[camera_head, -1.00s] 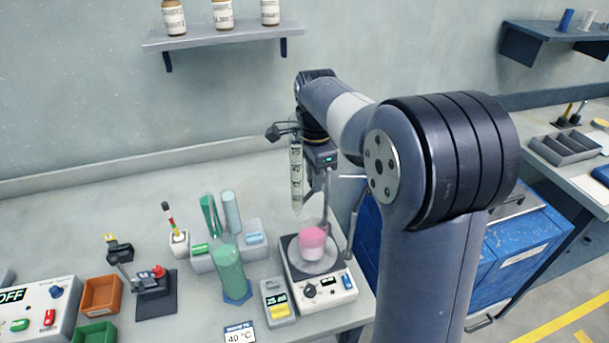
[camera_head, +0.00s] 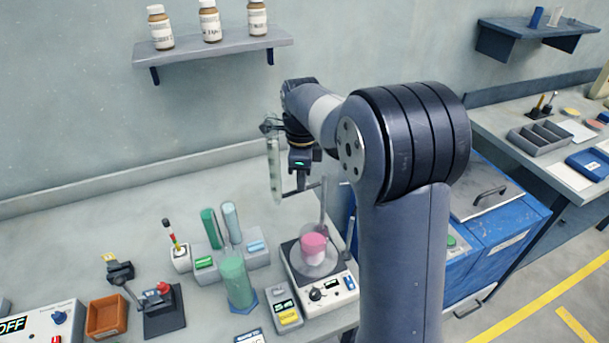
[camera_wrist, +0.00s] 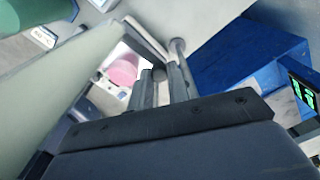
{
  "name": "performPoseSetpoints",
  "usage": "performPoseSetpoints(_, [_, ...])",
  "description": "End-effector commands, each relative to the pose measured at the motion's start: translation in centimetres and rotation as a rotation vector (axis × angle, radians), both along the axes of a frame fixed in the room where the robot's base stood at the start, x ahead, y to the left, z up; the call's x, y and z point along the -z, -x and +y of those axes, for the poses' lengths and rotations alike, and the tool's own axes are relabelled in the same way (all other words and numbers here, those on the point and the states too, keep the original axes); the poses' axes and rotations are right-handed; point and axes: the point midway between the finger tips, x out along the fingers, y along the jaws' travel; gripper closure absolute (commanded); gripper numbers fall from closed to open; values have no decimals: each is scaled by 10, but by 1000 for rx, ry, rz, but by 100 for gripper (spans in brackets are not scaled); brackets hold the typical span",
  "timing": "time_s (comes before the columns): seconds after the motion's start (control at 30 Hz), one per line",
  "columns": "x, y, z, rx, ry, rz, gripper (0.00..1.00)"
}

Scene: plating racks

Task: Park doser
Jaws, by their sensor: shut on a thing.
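The doser (camera_head: 275,172), a pale greenish upright tube, hangs at my gripper (camera_head: 290,190), above and behind the hotplate. My gripper is shut on it. In the wrist view the doser (camera_wrist: 50,95) fills the left side, large and blurred, beside my gripper's fingers (camera_wrist: 165,85). The tip is clear of the bench. A rack block (camera_head: 228,262) with green and blue labels stands left of the hotplate, with a green tube (camera_head: 210,228) and a pale blue tube (camera_head: 231,222) in it. The exact grip point is hard to see.
A beaker of pink liquid (camera_head: 313,247) sits on the hotplate (camera_head: 320,293) beside a thin vertical rod. A cylinder of green liquid (camera_head: 237,280), a small meter (camera_head: 285,313) and a black stand (camera_head: 165,312) stand nearby. The bench behind the rack is clear.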

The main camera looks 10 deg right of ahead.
Motion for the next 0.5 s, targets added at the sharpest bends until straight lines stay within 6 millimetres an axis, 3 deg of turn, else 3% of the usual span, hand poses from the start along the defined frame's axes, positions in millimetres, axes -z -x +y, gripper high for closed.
performPoseSetpoints(0.5, [-1, -10, 2, 163, 0, -2, 100])
